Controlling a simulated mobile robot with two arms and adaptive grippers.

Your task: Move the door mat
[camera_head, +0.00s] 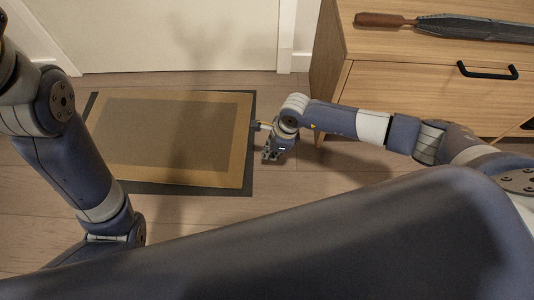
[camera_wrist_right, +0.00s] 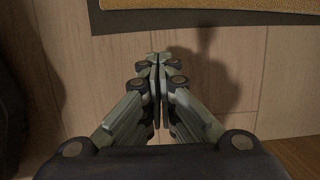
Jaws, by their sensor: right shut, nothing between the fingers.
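The door mat (camera_head: 243,150) lies flat on the wooden floor in front of a white door. It is tan with a darker brown middle and a dark border. Its edge also shows at the top of the right wrist view (camera_wrist_right: 200,18). My right gripper (camera_head: 268,155) is just off the mat's right edge, pointing down. In the right wrist view its fingers (camera_wrist_right: 158,58) are together over bare floor, a short way from the mat's dark border, with nothing between them. My left arm covers the mat's left side; the left gripper is out of view.
A wooden cabinet (camera_head: 400,90) with a black handle (camera_head: 487,70) stands at the right. The white door (camera_head: 170,35) is behind the mat. Bare floor (camera_head: 195,210) is in front of the mat.

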